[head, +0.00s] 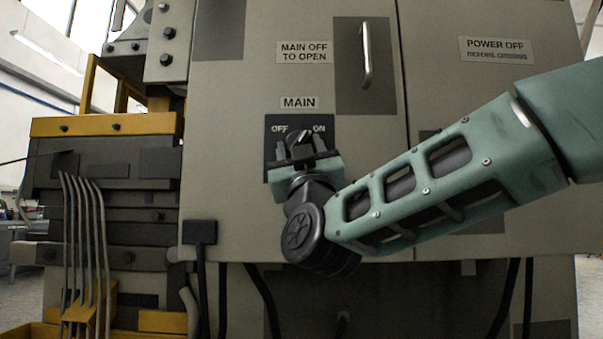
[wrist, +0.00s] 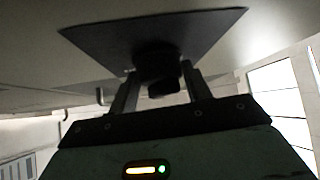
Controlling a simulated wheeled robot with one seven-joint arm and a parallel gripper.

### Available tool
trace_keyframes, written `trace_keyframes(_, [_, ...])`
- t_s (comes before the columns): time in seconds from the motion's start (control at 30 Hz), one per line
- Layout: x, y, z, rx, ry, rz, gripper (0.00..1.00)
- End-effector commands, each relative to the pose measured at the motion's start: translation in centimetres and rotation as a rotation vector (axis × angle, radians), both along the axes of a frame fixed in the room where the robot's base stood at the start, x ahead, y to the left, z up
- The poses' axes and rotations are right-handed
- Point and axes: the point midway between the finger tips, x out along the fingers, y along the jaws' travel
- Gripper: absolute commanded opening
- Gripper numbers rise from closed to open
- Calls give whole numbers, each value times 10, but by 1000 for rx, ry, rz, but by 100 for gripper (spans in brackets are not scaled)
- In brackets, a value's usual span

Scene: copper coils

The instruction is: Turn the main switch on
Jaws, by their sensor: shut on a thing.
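The main switch (head: 299,137) is a black rotary knob on a dark plate under the "MAIN" label, with OFF on the left and ON on the right. A pale mark on the knob lies between the two words; its exact angle is hard to tell. My gripper (head: 300,149) is in front of the plate, its fingers on either side of the knob and shut on it. In the wrist view my gripper (wrist: 160,88) has its two fingers around the dark knob (wrist: 155,60), under the plate (wrist: 205,35). The knob's lower part is hidden in the head view.
The cabinet door (head: 230,100) carries a vertical handle (head: 367,55) above right of the switch and a "MAIN OFF TO OPEN" sign (head: 305,52). A "POWER OFF" sign (head: 497,49) is on the right panel. Cables (head: 85,240) and yellow machinery (head: 105,125) stand at the left.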

Motion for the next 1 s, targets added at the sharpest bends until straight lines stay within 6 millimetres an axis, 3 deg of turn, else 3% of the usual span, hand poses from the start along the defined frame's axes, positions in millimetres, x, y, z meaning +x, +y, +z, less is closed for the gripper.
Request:
trace_keyframes(0.4, [3,1,-3,190,-1,-5,26])
trace_keyframes(0.97, [3,0,-1,217,-2,-6,26])
trace_keyframes(1.0, [3,0,-1,216,-2,-5,57])
